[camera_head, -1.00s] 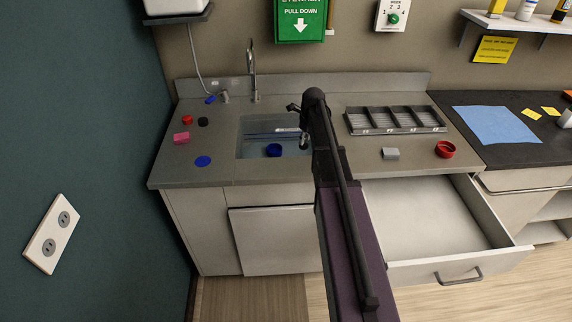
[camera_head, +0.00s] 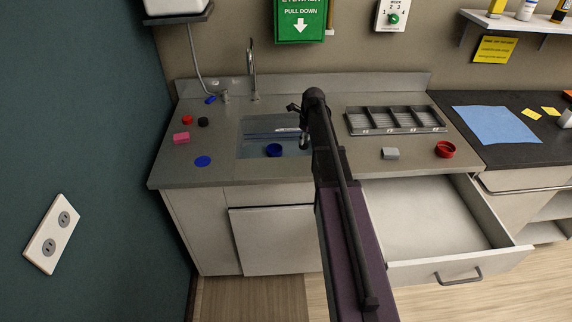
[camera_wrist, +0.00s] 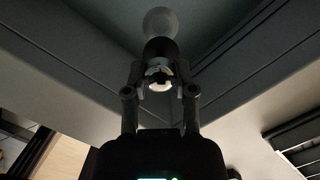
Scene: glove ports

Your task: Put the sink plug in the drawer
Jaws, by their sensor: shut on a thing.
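My gripper (camera_wrist: 160,85) is shut on a dark, round-bodied thing (camera_wrist: 161,49), which may be the sink plug; I cannot tell for sure. A pale round shape (camera_wrist: 158,20) shows just beyond it, and I cannot tell whether it is part of the held thing. In the head view my gripper (camera_head: 298,122) is over the right side of the sink (camera_head: 250,125), partly hidden by my arm. The drawer (camera_head: 425,220) below the counter to the right is pulled open, and its visible inside is empty.
A dark blue round thing (camera_head: 274,150) is in the sink. Several small items, including a pink block (camera_head: 181,138) and a blue disc (camera_head: 203,161), lie left of it. A divided tray (camera_head: 395,120), a grey piece (camera_head: 390,153) and a red ring (camera_head: 445,149) are on the right.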

